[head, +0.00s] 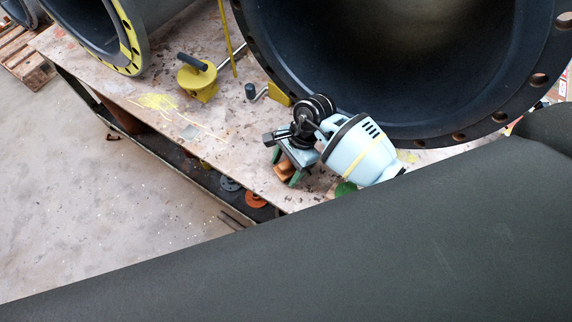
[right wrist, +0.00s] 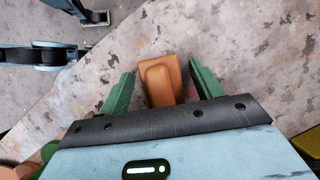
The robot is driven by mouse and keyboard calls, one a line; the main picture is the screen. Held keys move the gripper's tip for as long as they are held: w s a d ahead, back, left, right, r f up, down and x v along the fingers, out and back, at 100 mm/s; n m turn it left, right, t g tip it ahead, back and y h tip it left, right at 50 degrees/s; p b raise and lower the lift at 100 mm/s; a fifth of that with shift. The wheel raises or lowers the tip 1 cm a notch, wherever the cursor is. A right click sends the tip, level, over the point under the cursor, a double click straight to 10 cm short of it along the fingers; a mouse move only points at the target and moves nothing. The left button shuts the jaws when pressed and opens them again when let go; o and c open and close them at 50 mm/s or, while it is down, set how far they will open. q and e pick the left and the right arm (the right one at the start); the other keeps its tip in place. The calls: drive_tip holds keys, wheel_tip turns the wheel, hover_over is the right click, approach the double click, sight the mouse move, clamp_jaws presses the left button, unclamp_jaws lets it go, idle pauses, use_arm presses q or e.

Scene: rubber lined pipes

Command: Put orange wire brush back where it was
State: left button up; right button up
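The orange wire brush (head: 283,171) shows as a small orange-brown block at the worktable's front edge, partly hidden by my right gripper. In the right wrist view the brush (right wrist: 160,80) lies between the two green fingers, its near end hidden by the gripper body. My right gripper (head: 286,167) is open around it, pointing down at the table. In the right wrist view a gap shows on each side of the brush between the fingers (right wrist: 162,72). My left gripper is not in view.
A large black-lined pipe flange (head: 430,125) stands close behind my right arm. A yellow tool (head: 198,80) and a crank-handled yellow piece (head: 275,93) sit on the stained worktable (head: 235,140). Discs, one orange (head: 256,200), lie below its edge. A dark surface (head: 300,260) fills the foreground.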

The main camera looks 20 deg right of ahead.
drive_tip(key=shift+r, duration=0.3)
drive_tip(key=v, duration=1.1)
drive_tip(key=shift+p, duration=0.4)
drive_tip(key=shift+d+r, duration=0.2)
drive_tip(key=shift+r, duration=0.15)
drive_tip(key=shift+a, duration=0.1)
